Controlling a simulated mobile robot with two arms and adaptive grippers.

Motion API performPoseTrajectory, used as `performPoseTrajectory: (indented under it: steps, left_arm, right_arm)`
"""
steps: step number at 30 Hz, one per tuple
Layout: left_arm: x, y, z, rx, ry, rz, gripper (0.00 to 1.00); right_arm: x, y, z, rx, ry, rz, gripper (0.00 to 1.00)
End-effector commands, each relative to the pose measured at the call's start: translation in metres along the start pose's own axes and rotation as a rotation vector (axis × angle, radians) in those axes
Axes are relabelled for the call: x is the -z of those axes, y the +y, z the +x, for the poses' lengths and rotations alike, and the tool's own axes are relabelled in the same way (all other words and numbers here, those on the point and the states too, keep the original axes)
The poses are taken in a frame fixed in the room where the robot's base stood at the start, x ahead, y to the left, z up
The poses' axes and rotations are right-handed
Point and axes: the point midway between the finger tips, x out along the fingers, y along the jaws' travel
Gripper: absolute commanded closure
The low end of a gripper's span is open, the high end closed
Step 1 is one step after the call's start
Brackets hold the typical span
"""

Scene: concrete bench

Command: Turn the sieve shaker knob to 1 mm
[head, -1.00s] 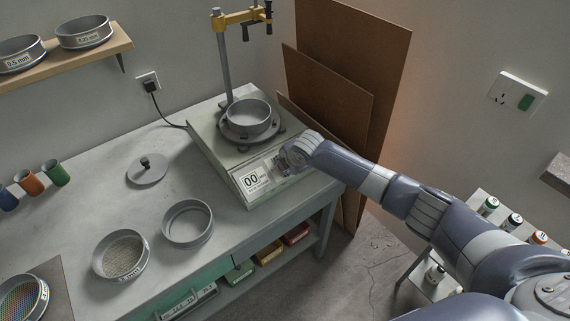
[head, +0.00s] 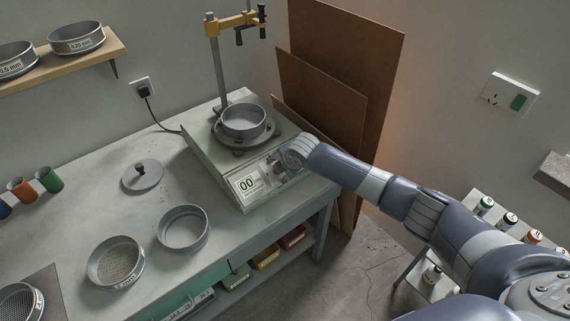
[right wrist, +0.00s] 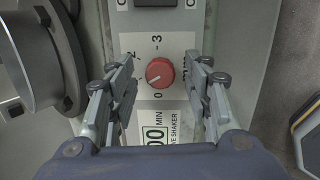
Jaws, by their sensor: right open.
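The sieve shaker (head: 204,158) stands at the bench's right end, with a sieve on its plate and a "00" display on its front panel. In the right wrist view its red knob (right wrist: 160,72) sits on a white dial. Its white pointer mark aims down-left, between the "0" below and the "2" at upper left. "3" is at the top; the left finger hides part of the scale. My right gripper (right wrist: 160,84) is open, a finger on each side of the knob with gaps visible. In the head view it (head: 281,168) is at the panel. My left gripper is not in view.
Two loose sieves, one filled (head: 115,262) and one empty (head: 184,229), and a lid (head: 142,176) lie on the bench (head: 95,190). A clamp stand (head: 217,70) rises behind the shaker. Brown boards (head: 345,60) lean right of it. Bottles stand on a side rack at right.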

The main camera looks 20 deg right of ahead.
Motion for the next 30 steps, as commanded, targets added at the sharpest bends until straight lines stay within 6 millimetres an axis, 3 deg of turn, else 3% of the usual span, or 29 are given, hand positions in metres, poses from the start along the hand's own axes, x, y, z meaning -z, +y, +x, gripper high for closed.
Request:
performPoseTrajectory:
  steps: [18, 24, 30]
  left_arm:
    - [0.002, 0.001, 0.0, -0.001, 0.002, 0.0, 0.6]
    - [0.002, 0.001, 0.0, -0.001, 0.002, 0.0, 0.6]
    - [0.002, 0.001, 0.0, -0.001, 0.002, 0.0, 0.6]
  right_arm:
    - [-0.001, 0.0, -0.096, 0.0, -0.002, -0.001, 0.54]
    - [0.0, -0.001, -0.112, 0.001, -0.001, 0.0, 0.54]
    - [0.0, -0.001, -0.114, 0.001, -0.001, 0.0, 0.54]
